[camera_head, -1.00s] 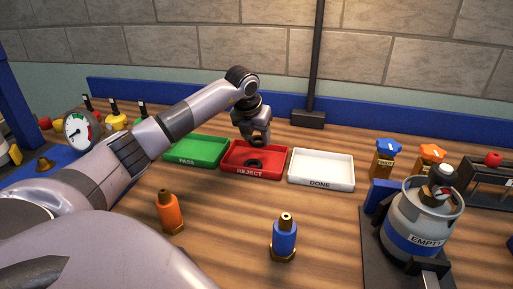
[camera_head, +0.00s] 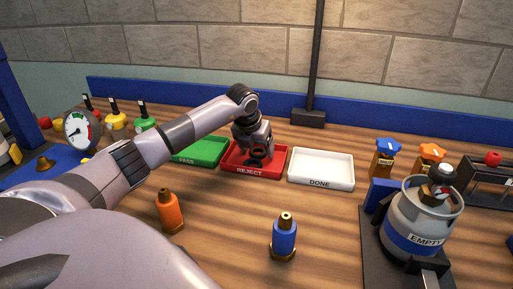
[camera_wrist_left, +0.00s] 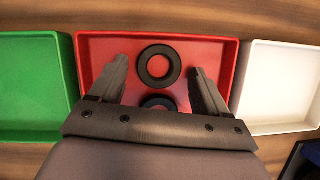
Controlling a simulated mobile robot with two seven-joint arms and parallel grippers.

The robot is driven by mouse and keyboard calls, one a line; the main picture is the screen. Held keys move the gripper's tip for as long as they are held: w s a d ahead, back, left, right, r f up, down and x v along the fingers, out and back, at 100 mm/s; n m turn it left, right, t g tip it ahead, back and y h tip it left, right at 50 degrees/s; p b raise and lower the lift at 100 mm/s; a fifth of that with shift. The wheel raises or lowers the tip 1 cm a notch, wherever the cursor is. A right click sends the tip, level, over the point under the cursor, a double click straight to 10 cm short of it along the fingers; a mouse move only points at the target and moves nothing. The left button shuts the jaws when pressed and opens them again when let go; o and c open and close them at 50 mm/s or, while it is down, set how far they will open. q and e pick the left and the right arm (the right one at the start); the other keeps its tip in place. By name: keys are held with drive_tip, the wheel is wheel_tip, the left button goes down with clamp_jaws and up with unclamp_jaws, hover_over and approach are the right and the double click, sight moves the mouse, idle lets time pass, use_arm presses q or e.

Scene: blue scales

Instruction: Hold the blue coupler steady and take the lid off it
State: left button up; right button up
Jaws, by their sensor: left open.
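The blue coupler (camera_head: 284,236) stands upright on the wooden bench at the front, right of centre, with a brass base and a brass-coloured top. Whether a separate lid sits on it is too small to tell. My left gripper (camera_head: 259,152) is open, pointing down low over the red REJECT tray (camera_head: 232,169), away from the coupler. In the left wrist view, the open fingers (camera_wrist_left: 160,75) stand either side of a black ring (camera_wrist_left: 159,51). A second black ring (camera_wrist_left: 156,101) shows partly behind the gripper body. My right gripper is not in view.
An orange coupler (camera_head: 169,211) stands left of the blue one. The green PASS tray (camera_head: 203,151) and empty white DONE tray (camera_head: 321,168) flank the red tray. A grey EMPTY canister (camera_head: 416,222) stands at right. Bench around the blue coupler is clear.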

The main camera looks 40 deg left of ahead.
use_arm(q)
drive_tip(key=shift+r, duration=0.1)
drive_tip(key=v, duration=1.2)
